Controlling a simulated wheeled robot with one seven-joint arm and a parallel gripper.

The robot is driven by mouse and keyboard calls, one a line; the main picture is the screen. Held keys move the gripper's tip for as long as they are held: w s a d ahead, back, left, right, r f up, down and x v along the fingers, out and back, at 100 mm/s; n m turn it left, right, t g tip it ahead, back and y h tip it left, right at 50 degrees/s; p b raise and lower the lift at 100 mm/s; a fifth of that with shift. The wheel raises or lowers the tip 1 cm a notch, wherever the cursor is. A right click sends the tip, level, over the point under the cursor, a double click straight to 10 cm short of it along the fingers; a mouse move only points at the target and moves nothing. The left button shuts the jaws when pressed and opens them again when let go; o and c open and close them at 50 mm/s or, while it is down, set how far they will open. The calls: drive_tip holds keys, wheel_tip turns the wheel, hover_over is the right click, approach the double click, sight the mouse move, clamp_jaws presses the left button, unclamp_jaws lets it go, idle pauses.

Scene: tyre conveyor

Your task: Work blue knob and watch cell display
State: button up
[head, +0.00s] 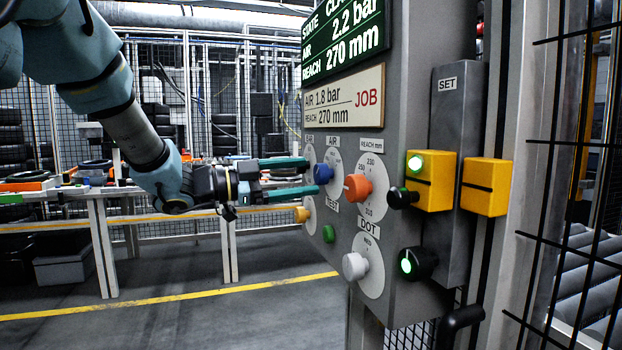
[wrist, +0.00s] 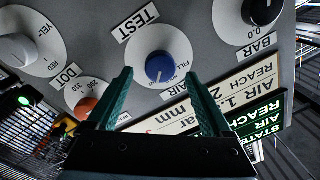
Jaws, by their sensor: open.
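The blue knob (head: 323,173) sits on a white dial under the AIR label on the grey panel. In the wrist view the blue knob (wrist: 169,68) shows beyond and between my two green fingertips. My gripper (head: 309,177) is open, its fingers level and pointing at the panel, with the tips close to the knob, one above and one below. I cannot tell whether they touch it. The green cell display (head: 345,40) reads AIR 2.2 bar and REACH 270 mm; its state word is cut off. The JOB card (head: 343,98) below it reads AIR 1.8 bar, REACH 270 mm.
Close by on the panel are an orange REACH knob (head: 357,187), a white DOT knob (head: 354,266), a green button (head: 328,233) and a yellow knob (head: 302,214). Black switches and yellow boxes (head: 487,187) stand to the right. Workbenches and mesh fencing are behind.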

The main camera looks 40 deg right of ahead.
drive_tip(key=b+v, duration=0.1)
drive_tip(key=v, duration=0.6)
drive_tip(key=shift+a, duration=0.35)
drive_tip(key=w+a+f+n+t+y+p, duration=0.1)
drive_tip(key=w+a+n+t, duration=0.2)
drive_tip(key=w+n+t, duration=0.3)
drive_tip(key=w+a+f+n+t+y+p, duration=0.2)
drive_tip(key=w+a+n+t, duration=0.2)
drive_tip(key=w+t, duration=0.3)
drive_tip(key=w+a+f+n+t+y+p, duration=0.1)
drive_tip(key=w+a+f+n+t+y, duration=0.25)
drive_tip(key=w+a+n+y, duration=0.45)
drive_tip(key=s+a+f+n+g+y+p, duration=0.1)
drive_tip(key=s+a+f+n+y, duration=0.15)
drive_tip(key=a, duration=0.35)
drive_tip(key=s+a+f+n+g+y, duration=0.1)
drive_tip(key=a+f, duration=0.2)
drive_tip(key=a, duration=0.4)
drive_tip(key=s+a+f+n+g+y+p, duration=0.2)
drive_tip(key=s+a+f+n+g+y, duration=0.1)
drive_tip(key=s+a, duration=0.6)
wheel_tip(320, 180, down, 3)
drive_tip(key=shift+s+a+r+n+g, duration=0.2)
drive_tip(key=shift+s+n+g, duration=0.6)
drive_tip(key=shift+s, duration=0.2)
drive_tip(key=shift+o, duration=1.3)
drive_tip(key=s+a+f+n+g, duration=0.1)
drive_tip(key=s+n+g, duration=0.1)
drive_tip(key=s, duration=0.4)
